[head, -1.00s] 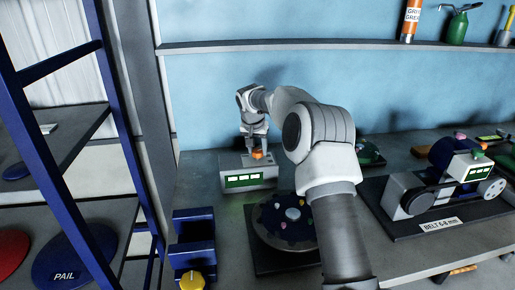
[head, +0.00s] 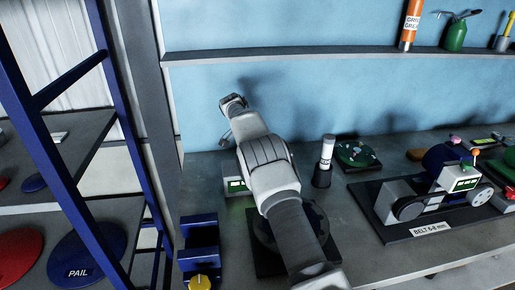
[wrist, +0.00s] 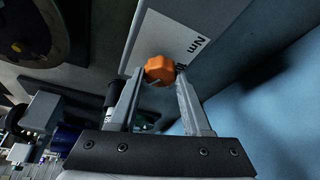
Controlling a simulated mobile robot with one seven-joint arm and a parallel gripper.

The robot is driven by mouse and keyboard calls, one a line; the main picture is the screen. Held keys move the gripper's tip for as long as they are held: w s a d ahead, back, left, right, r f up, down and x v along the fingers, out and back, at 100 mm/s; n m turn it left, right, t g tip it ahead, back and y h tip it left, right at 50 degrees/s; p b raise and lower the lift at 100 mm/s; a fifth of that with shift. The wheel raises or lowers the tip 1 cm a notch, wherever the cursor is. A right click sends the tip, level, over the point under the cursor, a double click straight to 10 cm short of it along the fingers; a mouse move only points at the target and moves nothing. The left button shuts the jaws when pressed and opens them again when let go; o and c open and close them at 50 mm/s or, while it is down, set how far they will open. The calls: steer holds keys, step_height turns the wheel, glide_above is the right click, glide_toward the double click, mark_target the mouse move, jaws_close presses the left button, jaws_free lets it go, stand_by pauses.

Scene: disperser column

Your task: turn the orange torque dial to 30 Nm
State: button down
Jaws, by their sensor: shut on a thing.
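The orange dial (wrist: 160,68) shows in the wrist view, on a panel with a white label (wrist: 170,40) marked "Nm". My gripper (wrist: 160,78) has one finger on each side of the dial and is shut on it. The dial's pointer and setting cannot be made out. In the head view my arm hides the dial and my fingertips. Only part of the grey box (head: 228,172) with its green display (head: 236,184) shows left of my arm, and the display's figures are too small to read.
A dark round fixture (head: 262,228) lies under my arm. A white-topped tube (head: 326,155) stands right of the arm, and a belt machine (head: 430,195) further right. A shelf (head: 340,55) runs along the wall.

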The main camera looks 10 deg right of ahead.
steer(key=shift+m+g+p, duration=0.3)
steer(key=shift+m+p, duration=0.3)
steer(key=shift+p, duration=0.1)
steer(key=shift+c, duration=1.8)
jaws_free()
steer(key=p+v, duration=0.6)
steer(key=v, duration=1.1)
steer(key=shift+r+p, duration=0.2)
steer(key=shift+p, duration=0.1)
steer(key=shift+s, duration=0.1)
